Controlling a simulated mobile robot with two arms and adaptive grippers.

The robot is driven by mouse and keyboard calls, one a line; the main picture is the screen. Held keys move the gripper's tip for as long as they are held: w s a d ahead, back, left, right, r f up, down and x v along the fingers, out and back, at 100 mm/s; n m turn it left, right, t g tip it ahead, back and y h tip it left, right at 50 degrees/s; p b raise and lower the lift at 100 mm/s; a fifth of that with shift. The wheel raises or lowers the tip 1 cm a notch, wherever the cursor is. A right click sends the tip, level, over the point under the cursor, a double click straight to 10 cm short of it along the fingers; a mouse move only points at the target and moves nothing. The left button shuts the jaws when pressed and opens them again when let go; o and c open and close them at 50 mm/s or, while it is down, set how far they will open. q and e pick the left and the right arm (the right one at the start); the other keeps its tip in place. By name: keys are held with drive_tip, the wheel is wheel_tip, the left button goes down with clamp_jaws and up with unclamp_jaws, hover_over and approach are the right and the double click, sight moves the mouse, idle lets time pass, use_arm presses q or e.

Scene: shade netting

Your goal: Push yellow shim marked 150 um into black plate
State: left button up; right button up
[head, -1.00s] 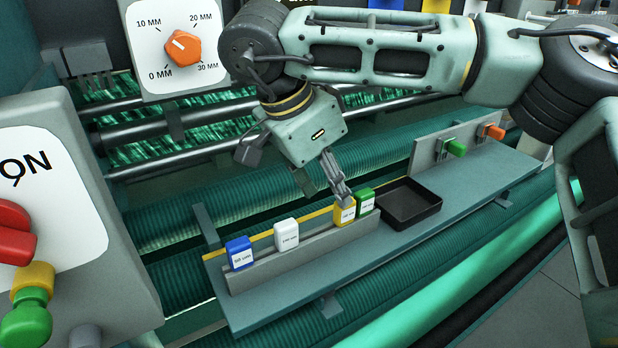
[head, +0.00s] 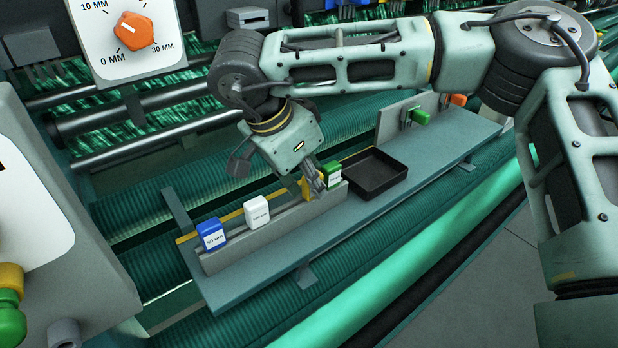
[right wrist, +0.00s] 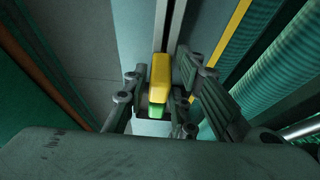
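The yellow shim (head: 305,188) stands in the grey rack (head: 275,232), mostly hidden behind my right gripper's fingers in the head view; its marking cannot be read. In the right wrist view the yellow shim (right wrist: 160,72) lies between the spread fingers of my right gripper (right wrist: 165,95). The right gripper (head: 314,180) is open around it, with a gap at the left finger. The black plate (head: 378,180), a shallow tray, lies right of the rack on the grey-green shelf and looks empty. My left gripper is not in view.
A green shim (head: 333,175) stands close right of the yellow one. A white shim (head: 257,212) and a blue shim (head: 213,235) stand farther left in the rack. The shelf's front strip is clear.

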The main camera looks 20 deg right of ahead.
drive_tip(key=shift+w+f, duration=0.1)
drive_tip(key=shift+w, duration=0.05)
clamp_jaws()
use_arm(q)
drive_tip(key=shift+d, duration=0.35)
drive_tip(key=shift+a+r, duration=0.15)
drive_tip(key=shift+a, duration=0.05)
use_arm(e)
drive_tip(key=shift+r, duration=0.3)
drive_tip(key=shift+s+r+p, duration=0.2)
drive_tip(key=shift+r+p, duration=0.15)
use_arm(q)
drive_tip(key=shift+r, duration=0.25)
use_arm(e)
drive_tip(key=shift+w+r, duration=0.1)
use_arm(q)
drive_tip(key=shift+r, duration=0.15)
use_arm(e)
drive_tip(key=shift+r, duration=0.2)
use_arm(q)
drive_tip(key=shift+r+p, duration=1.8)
drive_tip(key=shift+p, duration=0.2)
use_arm(e)
drive_tip(key=shift+r, duration=2.9)
